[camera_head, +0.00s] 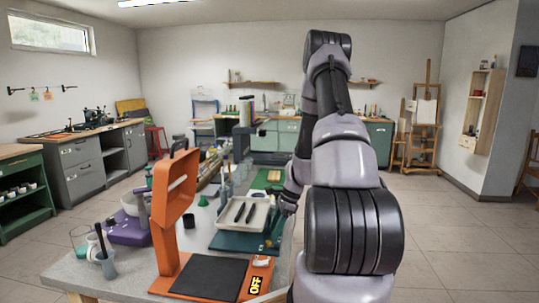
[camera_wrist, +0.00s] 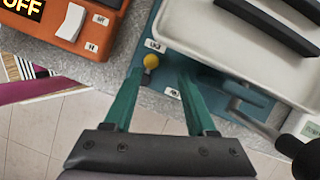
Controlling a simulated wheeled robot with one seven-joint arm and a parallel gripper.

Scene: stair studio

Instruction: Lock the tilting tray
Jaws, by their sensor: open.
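The tilting tray (camera_head: 243,225) is a shallow white tray with two dark bars lying in it, mounted on a teal base (camera_head: 236,243). Its white rim (camera_wrist: 190,45) fills the upper right of the wrist view. A small yellow knob (camera_wrist: 151,61) stands at the base's edge, beside small white labels too blurred to read surely. My gripper (camera_wrist: 162,75) is open, with its two teal fingers reaching toward the base. The knob appears between the fingertips in the picture; I cannot tell their depth or any contact. In the head view, my arm partly hides the gripper.
An orange device (camera_head: 178,225) with a raised frame and an OFF display stands just left of the tray; its white switch (camera_wrist: 72,22) shows in the wrist view. A grey lever (camera_wrist: 235,105) lies right of the fingers. Cups and tools crowd the bench's left side.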

